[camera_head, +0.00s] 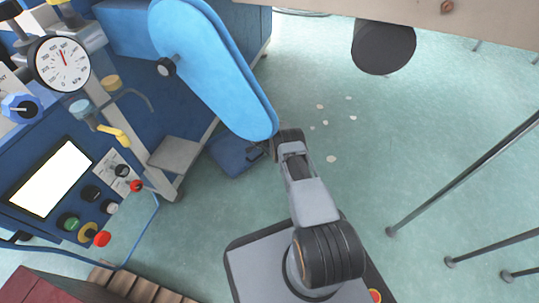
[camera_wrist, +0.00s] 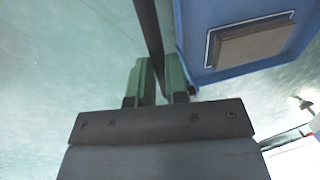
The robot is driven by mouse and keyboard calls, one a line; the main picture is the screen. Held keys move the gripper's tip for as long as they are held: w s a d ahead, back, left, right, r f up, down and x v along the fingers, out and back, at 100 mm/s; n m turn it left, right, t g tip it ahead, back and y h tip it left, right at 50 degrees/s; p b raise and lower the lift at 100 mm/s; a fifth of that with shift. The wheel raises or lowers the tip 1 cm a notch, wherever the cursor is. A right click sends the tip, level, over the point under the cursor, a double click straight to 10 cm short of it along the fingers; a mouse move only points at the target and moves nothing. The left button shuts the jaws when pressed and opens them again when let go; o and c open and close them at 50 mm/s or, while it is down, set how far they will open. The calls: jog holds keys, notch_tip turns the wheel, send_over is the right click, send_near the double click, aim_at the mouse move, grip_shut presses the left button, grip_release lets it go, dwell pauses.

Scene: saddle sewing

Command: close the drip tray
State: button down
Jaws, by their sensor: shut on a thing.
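The drip tray appears to be the low blue piece (camera_head: 232,154) jutting from the foot of the blue machine in the head view. It sticks out over the green floor, partly hidden by the bright blue arm cover. My gripper (camera_head: 262,150) is at its right end, beside a small dark handle-like part. In the wrist view my gripper's two green fingers (camera_wrist: 160,82) stand close together, with a dark bar (camera_wrist: 150,35) running between them. The fingers are shut on this bar, which looks like the tray's handle. How far the tray is out is hard to tell.
A bright blue arm cover (camera_head: 212,65) hangs close above the gripper. A grey plate (camera_head: 175,154) and a control panel with a lit screen (camera_head: 50,180) are at the left. Thin metal legs (camera_head: 460,175) stand at the right. The floor (camera_head: 350,160) between is clear except small pale scraps.

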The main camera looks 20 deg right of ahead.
jog(key=shift+w+a, duration=0.15)
jog(key=shift+w, duration=0.4)
jog(key=shift+w+r, duration=0.1)
jog(key=shift+r, duration=0.05)
jog(key=c, duration=1.1)
grip_release()
jog(key=shift+a, duration=0.15)
